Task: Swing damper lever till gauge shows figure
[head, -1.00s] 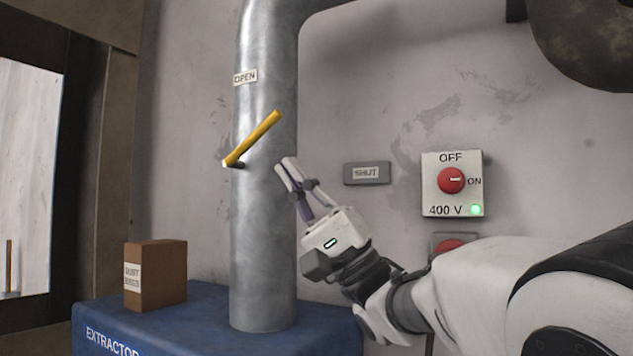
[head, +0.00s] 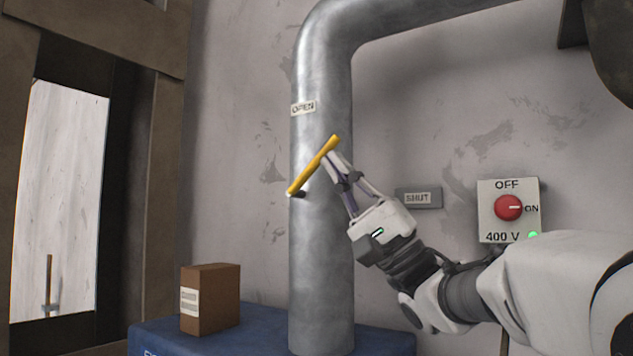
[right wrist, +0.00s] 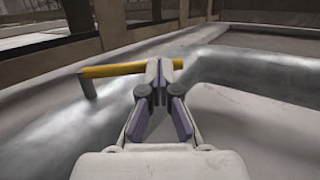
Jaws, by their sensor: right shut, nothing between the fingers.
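My left gripper is not in view.
A brown box (head: 218,300) stands on the blue extractor (head: 260,340) left of the duct. A switch box (head: 508,210) with a red knob and lit green lamp is on the wall at right.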

